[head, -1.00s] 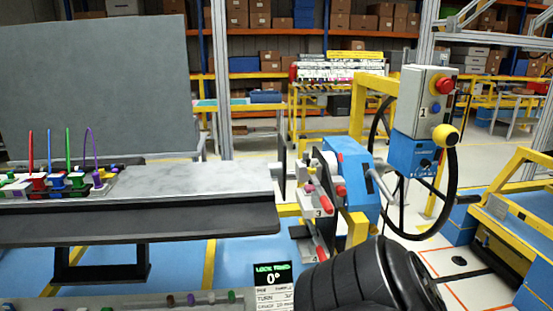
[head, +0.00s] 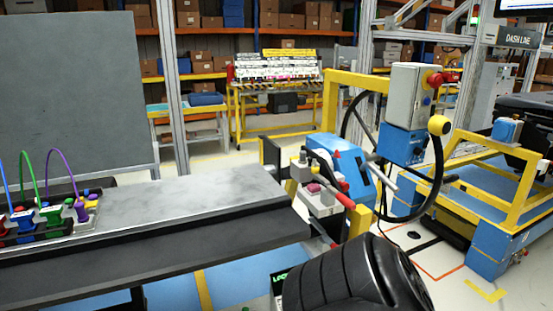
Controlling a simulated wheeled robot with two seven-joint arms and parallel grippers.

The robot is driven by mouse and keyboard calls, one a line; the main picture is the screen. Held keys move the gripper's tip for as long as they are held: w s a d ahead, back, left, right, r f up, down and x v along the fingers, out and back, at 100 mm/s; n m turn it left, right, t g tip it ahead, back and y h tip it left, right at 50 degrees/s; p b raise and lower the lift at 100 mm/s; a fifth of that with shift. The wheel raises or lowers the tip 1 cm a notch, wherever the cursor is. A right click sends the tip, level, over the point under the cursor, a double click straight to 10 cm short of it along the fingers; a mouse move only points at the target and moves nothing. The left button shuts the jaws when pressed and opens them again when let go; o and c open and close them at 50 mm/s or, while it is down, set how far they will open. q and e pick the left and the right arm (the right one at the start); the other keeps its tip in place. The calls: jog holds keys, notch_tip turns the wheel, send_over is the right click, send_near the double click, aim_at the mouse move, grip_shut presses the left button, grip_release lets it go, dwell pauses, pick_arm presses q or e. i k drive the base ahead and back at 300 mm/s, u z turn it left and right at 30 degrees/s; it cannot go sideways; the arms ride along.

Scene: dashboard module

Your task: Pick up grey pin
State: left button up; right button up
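I cannot make out a grey pin in the head view. Neither gripper is in view. On the left end of the grey bench (head: 190,203) stand several coloured connectors, among them a blue one (head: 26,222), a green one (head: 50,214) and a purple one (head: 81,209). Blue, green and purple wires arch up from them. Small yellow and blue pieces sit beside the purple connector.
A blue machine (head: 341,172) with red-tipped levers and a black handwheel (head: 436,185) stands right of the bench. A grey control box (head: 414,95) is above it. A yellow-and-blue frame (head: 500,205) is farther right. The bench's middle is clear.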

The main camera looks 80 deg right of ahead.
aim_at(302, 154)
jog(key=z, duration=2.1)
